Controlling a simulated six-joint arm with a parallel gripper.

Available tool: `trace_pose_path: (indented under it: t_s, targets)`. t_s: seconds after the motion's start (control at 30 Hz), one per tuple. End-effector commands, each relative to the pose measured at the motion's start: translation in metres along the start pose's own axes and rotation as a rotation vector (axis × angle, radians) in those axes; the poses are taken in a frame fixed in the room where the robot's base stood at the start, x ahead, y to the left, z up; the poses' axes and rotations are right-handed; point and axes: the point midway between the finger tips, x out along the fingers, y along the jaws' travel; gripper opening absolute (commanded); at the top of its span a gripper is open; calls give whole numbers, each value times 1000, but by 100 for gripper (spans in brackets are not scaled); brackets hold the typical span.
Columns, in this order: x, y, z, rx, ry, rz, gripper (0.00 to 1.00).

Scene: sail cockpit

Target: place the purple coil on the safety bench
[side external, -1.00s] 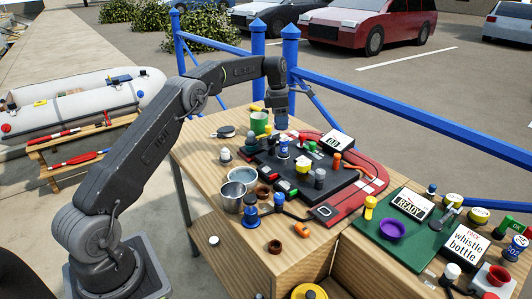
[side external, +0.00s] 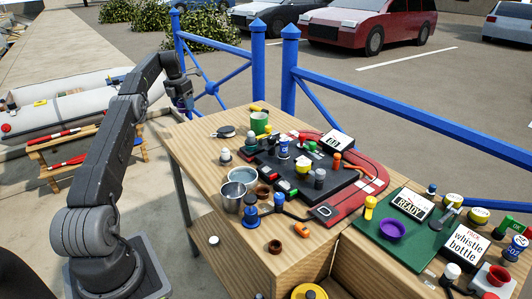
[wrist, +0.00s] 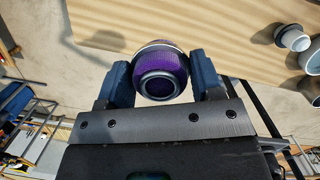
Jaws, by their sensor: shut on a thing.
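The purple coil (wrist: 160,70) is a round, ribbed purple piece with a dark ring at its end. In the wrist view my gripper (wrist: 163,78) is shut on it, one finger on each side. In the side external view my gripper (side external: 184,104) is in the air left of the wooden table's far left corner, with only a hint of purple at its fingers. A low wooden bench (side external: 90,152), which looks like the safety bench, stands to the left on the paving. Red and white items lie on it.
The wooden table (side external: 205,150) carries metal cups (side external: 231,199), a green mug (side external: 259,122) and a black panel. A purple bowl (side external: 391,230) is on a green board at right. A blue railing (side external: 225,75) runs behind; a grey inflatable boat (side external: 60,110) lies behind the bench.

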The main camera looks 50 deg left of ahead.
Motion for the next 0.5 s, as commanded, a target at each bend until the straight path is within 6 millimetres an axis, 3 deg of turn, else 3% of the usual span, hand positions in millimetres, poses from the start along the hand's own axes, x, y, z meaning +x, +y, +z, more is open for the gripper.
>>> trace_pose_path:
  t_s: [0.5]
  targets:
    - [57, -3, -7, 8, 2, -3, 28]
